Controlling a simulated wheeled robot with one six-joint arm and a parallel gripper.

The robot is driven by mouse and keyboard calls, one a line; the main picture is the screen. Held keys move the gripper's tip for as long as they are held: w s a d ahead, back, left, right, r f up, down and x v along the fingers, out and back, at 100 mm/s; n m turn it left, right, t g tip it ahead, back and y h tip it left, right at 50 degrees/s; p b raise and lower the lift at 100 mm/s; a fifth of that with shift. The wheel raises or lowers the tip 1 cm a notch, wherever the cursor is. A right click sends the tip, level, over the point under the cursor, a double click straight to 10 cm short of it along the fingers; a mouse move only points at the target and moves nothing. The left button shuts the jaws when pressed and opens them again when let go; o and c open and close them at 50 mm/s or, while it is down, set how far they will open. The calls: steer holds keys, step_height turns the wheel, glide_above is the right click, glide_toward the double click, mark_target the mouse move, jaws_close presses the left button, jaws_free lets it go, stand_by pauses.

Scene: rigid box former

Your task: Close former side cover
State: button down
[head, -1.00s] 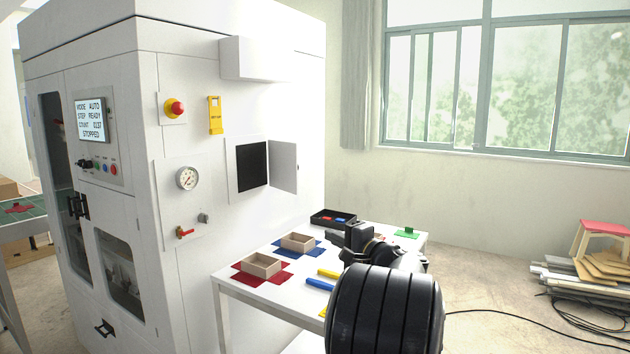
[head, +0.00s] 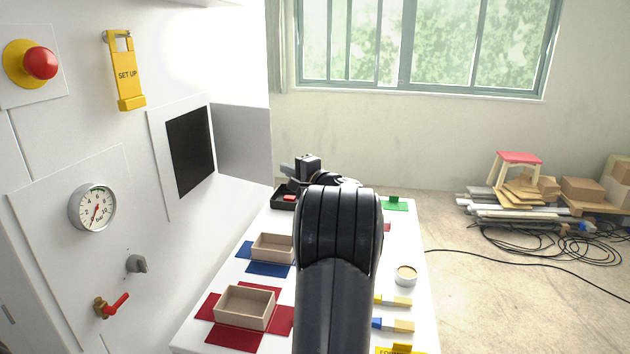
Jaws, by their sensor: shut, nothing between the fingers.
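The former side cover (head: 243,141) is a light grey hinged panel on the white machine side. It stands open, swung out to the right of a dark square opening (head: 190,148). My gripper (head: 287,167) is seen small beyond my arm, just to the right of the cover's lower outer edge in the picture. Its fingers are shut and empty and point left. I cannot tell the exact depth gap between the fingers and the cover; no contact is visible.
A white table (head: 262,318) stands below with cardboard trays (head: 245,308), a dark bin (head: 284,198), brushes (head: 395,325) and a cup (head: 405,276). A red valve handle (head: 114,305), a gauge (head: 92,207) and a yellow hasp (head: 124,72) are on the machine wall.

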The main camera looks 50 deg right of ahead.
steer(key=a, duration=0.3)
steer(key=shift+s+a+r, duration=0.15)
steer(key=shift+s, duration=0.2)
